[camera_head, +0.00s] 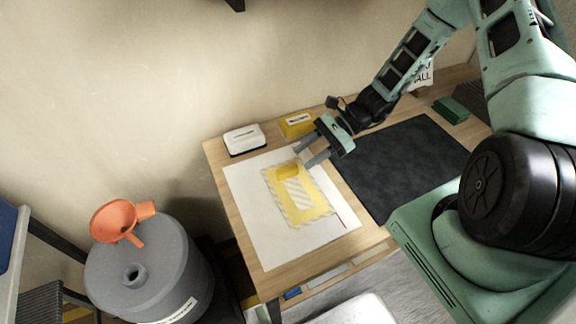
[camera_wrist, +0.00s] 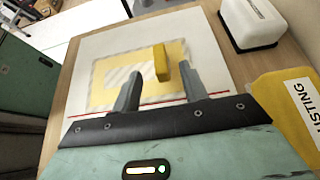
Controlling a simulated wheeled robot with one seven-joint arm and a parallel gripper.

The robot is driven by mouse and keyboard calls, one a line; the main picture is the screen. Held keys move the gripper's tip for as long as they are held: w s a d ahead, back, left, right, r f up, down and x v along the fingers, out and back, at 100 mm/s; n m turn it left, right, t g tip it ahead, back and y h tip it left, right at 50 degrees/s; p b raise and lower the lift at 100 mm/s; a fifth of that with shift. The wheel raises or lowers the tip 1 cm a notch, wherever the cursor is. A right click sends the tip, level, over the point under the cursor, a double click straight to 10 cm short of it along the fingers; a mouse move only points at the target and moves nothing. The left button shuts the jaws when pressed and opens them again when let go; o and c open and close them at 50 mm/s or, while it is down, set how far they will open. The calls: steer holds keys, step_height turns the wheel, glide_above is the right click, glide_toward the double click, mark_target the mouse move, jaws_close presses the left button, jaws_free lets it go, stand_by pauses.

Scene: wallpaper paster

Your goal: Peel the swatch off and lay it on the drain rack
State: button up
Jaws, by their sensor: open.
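The swatch (camera_head: 303,203), a yellow piece with a pale striped middle and striped border, lies flat on a white sheet (camera_head: 258,236). It also shows in the wrist view (camera_wrist: 115,88). My gripper (camera_head: 309,156) is open and empty, over the sheet's upper right edge near the block. I cannot make out a drain rack for certain.
A dark mat (camera_head: 400,162) covers the table's right part. A grey drum (camera_head: 150,270) with an orange funnel (camera_head: 118,221) stands left of the table.

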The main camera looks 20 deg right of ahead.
mark_target(288, 168)
steer(key=x, duration=0.7)
steer(key=shift+p, duration=0.35)
steer(key=shift+c, duration=0.3)
jaws_close()
